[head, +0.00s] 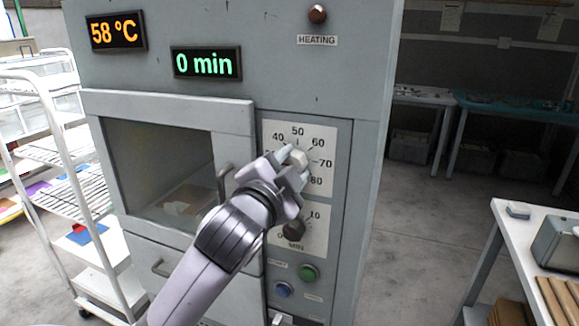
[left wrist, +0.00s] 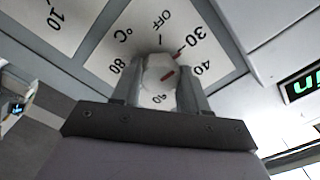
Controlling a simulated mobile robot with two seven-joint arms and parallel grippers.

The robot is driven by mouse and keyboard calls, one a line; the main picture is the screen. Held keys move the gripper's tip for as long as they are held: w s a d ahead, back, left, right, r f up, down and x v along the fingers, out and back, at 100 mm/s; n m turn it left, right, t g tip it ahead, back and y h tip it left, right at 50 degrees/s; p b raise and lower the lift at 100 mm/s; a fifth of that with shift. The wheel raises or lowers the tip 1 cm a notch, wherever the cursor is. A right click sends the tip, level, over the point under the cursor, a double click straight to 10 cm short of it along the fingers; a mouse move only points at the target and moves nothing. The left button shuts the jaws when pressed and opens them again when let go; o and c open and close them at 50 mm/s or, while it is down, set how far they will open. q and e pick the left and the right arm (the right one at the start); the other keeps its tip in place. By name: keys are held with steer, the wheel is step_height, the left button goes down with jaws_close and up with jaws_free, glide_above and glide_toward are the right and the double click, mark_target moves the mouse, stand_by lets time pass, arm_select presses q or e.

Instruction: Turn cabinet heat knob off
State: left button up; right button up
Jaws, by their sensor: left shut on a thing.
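The cabinet heat knob (head: 298,158) is a pale knob on the upper white temperature dial (head: 272,186) of the grey cabinet. My left gripper (head: 296,164) is shut on it, with a finger on each side. In the left wrist view the white knob (left wrist: 157,70) sits between the two fingers (left wrist: 158,92). Its red mark points up and right, roughly toward the 30 side of the dial; the exact setting is hard to tell. OFF is printed beside 30. My right gripper is not in view.
A timer knob (head: 293,230), a green button (head: 308,272) and a blue button (head: 284,290) lie below. Displays read 58 °C (head: 116,32) and 0 min (head: 206,64). The heating lamp (head: 317,14) looks dark. A white rack (head: 50,150) stands left, a table (head: 510,235) right.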

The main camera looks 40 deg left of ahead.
arm_select(q)
steer(key=n, duration=0.9)
steer(key=shift+r, duration=0.1)
steer(key=shift+n, duration=0.4)
steer(key=o, duration=1.1)
steer(key=shift+c, duration=0.2)
